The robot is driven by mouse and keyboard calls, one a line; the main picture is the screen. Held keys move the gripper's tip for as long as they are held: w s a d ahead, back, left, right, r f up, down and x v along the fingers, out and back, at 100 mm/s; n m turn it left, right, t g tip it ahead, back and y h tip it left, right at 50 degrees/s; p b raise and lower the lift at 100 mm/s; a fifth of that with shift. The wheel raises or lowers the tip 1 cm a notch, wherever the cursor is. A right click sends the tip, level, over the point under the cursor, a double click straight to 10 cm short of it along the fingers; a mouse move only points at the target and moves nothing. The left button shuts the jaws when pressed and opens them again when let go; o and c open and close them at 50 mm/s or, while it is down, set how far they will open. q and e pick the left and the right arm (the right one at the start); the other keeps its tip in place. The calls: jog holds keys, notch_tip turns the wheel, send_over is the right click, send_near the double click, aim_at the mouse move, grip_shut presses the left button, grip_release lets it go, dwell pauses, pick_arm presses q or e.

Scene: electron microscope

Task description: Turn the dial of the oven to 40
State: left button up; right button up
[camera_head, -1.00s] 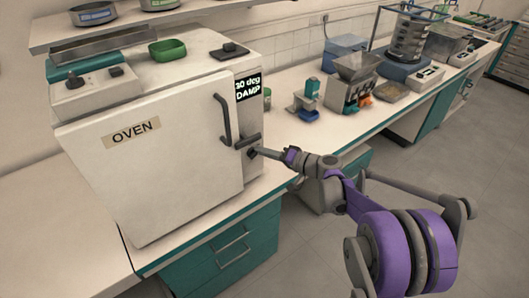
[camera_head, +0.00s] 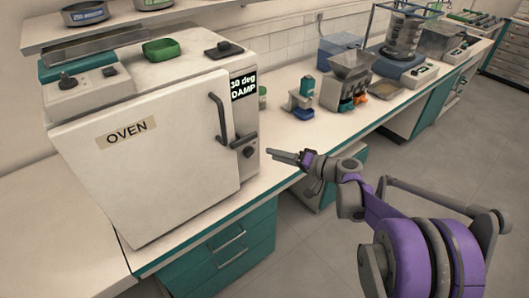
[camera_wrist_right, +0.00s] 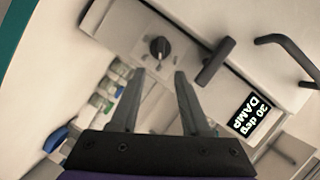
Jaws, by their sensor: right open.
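The white oven (camera_head: 150,150) stands on the bench at the left with its door shut. Its dark dial (camera_head: 248,152) is on the narrow panel at the right of the door, below the latch handle. The dial also shows in the right wrist view (camera_wrist_right: 160,47). The display (camera_head: 244,86) reads "30 deg DAMP", as it does in the right wrist view (camera_wrist_right: 251,114). My right gripper (camera_head: 275,157) is to the right of the dial, apart from it. In the right wrist view its two fingers (camera_wrist_right: 160,75) are spread with nothing between them, and the dial lies beyond the tips.
The oven's door handle (camera_head: 219,118) and latch handle (camera_head: 244,139) stick out close to the dial. A blue-based device (camera_head: 303,100) and a hopper machine (camera_head: 350,80) stand farther along the bench. The floor (camera_head: 330,240) right of the bench is open.

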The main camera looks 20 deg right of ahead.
jog(key=v, duration=0.4)
jog(key=shift+a, duration=0.1)
dwell(0.3)
